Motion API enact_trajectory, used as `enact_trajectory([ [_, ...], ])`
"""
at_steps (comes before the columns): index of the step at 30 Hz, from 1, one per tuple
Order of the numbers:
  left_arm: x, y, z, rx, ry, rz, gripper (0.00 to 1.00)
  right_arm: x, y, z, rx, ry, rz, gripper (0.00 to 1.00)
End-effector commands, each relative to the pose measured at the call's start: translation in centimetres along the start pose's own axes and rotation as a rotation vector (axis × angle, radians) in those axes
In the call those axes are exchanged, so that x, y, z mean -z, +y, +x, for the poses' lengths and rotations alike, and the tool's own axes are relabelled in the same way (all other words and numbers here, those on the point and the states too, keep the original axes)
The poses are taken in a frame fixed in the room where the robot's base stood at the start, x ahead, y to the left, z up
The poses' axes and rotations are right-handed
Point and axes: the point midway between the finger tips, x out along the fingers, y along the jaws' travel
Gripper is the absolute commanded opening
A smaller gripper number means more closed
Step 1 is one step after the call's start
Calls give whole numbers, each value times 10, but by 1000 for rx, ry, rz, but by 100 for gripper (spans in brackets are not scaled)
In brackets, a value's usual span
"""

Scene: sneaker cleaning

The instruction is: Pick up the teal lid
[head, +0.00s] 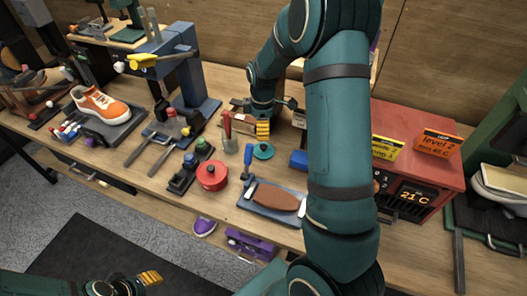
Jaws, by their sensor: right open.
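The teal lid (263,150) lies flat on the wooden bench, near the middle, with a small dark knob on top. My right arm reaches over the bench from the lower right and bends back down. My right gripper (262,127) is open, with its yellow fingertip pads just behind the lid and apart from it in the picture. My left gripper (149,279) is at the bottom left, in front of the bench and far from the lid. Only one yellow pad of it shows clearly, so its opening cannot be judged.
A red pot (212,176) stands left of the lid. A blue-handled tool (248,162) stands close by. A blue tray (257,205) with a brown piece lies in front. A red oven (436,165) stands right, and an orange sneaker (100,103) sits far left.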

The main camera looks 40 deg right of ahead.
Motion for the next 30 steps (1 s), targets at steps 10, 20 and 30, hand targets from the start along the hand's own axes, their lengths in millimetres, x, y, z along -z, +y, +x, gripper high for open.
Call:
enact_trajectory([
  [10,-3,-2,5,-1,-6,1,39,-1,0,44,0,0,1,61],
  [20,-5,-4,10,-1,-10,2,39,-2,1,76,1,-2,1,61],
  [30,-6,-5,12,-1,-13,3,39,-2,2,96,-1,0,0,61],
])
